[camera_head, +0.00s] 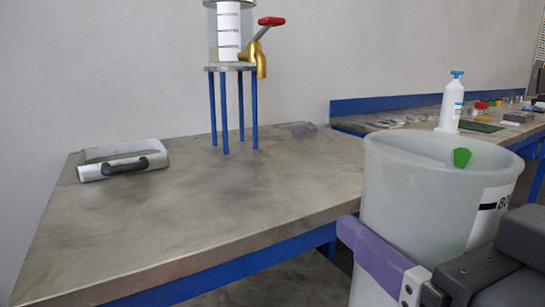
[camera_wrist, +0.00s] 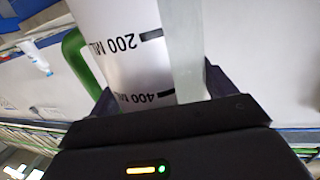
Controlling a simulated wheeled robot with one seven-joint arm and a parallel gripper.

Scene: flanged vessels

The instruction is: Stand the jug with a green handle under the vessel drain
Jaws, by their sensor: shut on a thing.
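The jug (camera_head: 412,205) is a large translucent vessel with a white scale label and a bit of green handle (camera_head: 461,157) at its far side. It fills the right foreground of the head view, roughly upright. My gripper (camera_head: 385,262) is shut around the jug's body, one purple finger along its near side. In the wrist view the jug (camera_wrist: 115,40) shows volume marks, with its green handle (camera_wrist: 74,58) at the left. The vessel (camera_head: 228,35) stands on blue legs on the table, with a brass drain tap (camera_head: 260,60) and red lever. The jug is apart from it.
The grey table top (camera_head: 215,200) is clear in front of and below the drain. A shallow tray with a dark handle (camera_head: 122,160) lies at its left. A second bench (camera_head: 400,125) at the back right holds a white bottle (camera_head: 452,103) and several small items.

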